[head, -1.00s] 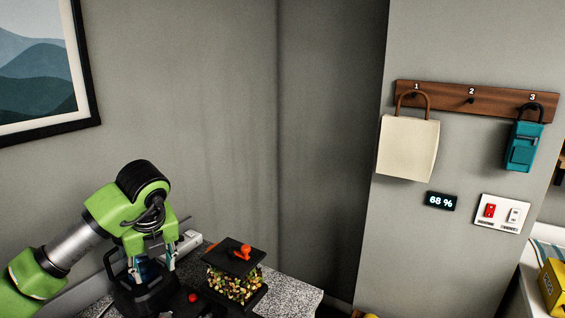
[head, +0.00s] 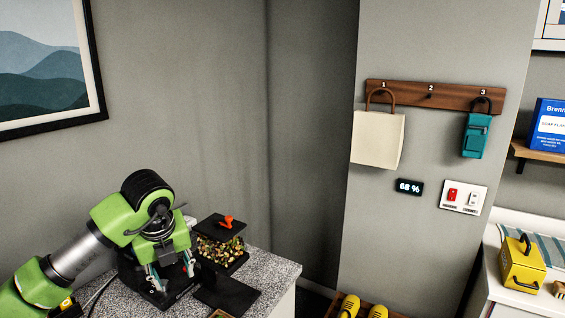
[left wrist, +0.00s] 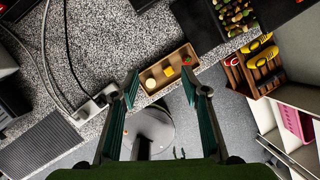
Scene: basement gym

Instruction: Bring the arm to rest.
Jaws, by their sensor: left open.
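My left arm is green and grey and comes in from the left in the head view. Its gripper (head: 173,276) points down over the speckled counter (head: 281,273), left of a black-framed dispenser of mixed coloured pieces (head: 222,250) with an orange knob on top. In the left wrist view the two fingers of this gripper (left wrist: 166,92) stand wide apart with nothing between them. Beyond the fingertips, a small wooden tray (left wrist: 146,79) with several small coloured items lies at the counter's edge. My right gripper is not in view.
A wooden rack (head: 436,95) on the wall holds a cream bag (head: 377,139) and a teal padlock-shaped item (head: 475,136). A switch plate (head: 463,197) is below. Cables (left wrist: 48,50) run across the counter in the wrist view.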

